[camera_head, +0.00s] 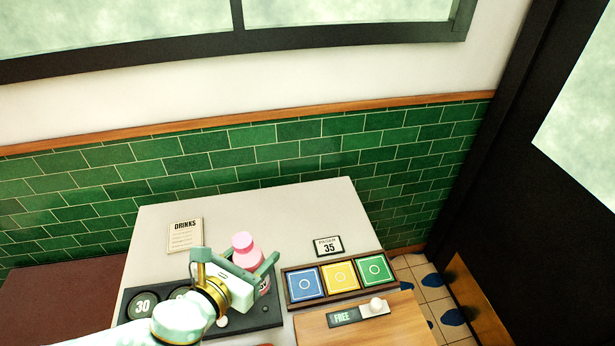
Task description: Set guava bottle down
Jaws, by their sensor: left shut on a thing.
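The guava bottle (243,245) is pink with a paler pink cap and a dark label that is partly hidden. It stands roughly upright between the fingers of my left gripper (252,271), which is shut on it. The bottle and gripper are over the dark tray (268,318) on the pale table (318,206). The gripper hides the bottle's lower part, so I cannot tell whether its base touches the tray. My right gripper is not in view.
A round "30" marker (142,306) sits at the tray's left. A drinks card (185,235) and a "35" sign (328,246) are behind. A holder with blue (306,284), yellow (341,276) and green (375,269) cards and a wooden board (395,327) with a "FREE" slider (358,312) are right.

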